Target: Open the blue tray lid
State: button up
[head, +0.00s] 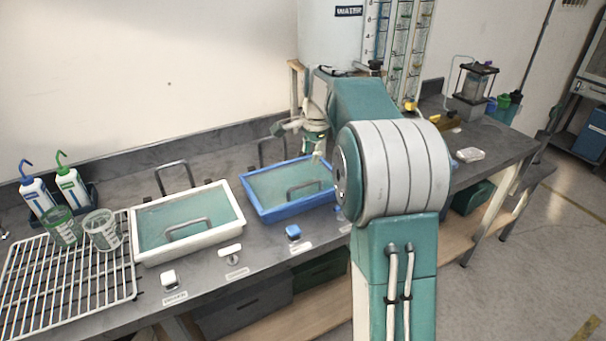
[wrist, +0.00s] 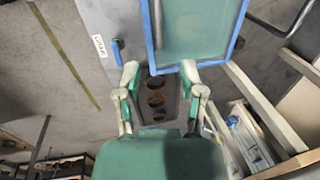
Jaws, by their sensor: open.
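The blue tray (head: 262,214) stands on the bench with a greenish translucent lid (head: 270,185) over it and a grey bar handle (head: 305,188) near the lid's front. My arm hides the tray's right end. My gripper (head: 316,154) is over the tray's back right part in the head view. In the wrist view my gripper (wrist: 160,72) is open with nothing between its fingers. The blue tray's rim (wrist: 153,45) and lid (wrist: 195,25) show beyond the fingertips. I cannot tell whether a finger touches the rim.
A white tray (head: 140,248) with a similar handled lid stands to the left. A blue block (head: 293,232) sits in front of the blue tray and also shows in the wrist view (wrist: 117,50). A wire rack (head: 70,285) with beakers is at far left. A water tank (head: 330,40) stands behind.

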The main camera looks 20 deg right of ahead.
send_over(305, 184)
jog(key=s, duration=0.1)
notch_tip(305, 184, down, 4)
jog(key=f, duration=0.5)
jog(key=shift+w+d+f, duration=0.2)
jog(key=shift+w+d, duration=0.15)
jog(key=shift+w, duration=0.05)
jog(key=shift+w+f, duration=0.1)
jog(key=shift+f, duration=0.3)
jog(key=shift+a, duration=0.4)
jog(key=shift+c, duration=0.7)
jog(key=c, duration=0.5)
jog(key=shift+d, duration=0.1)
grip_shut()
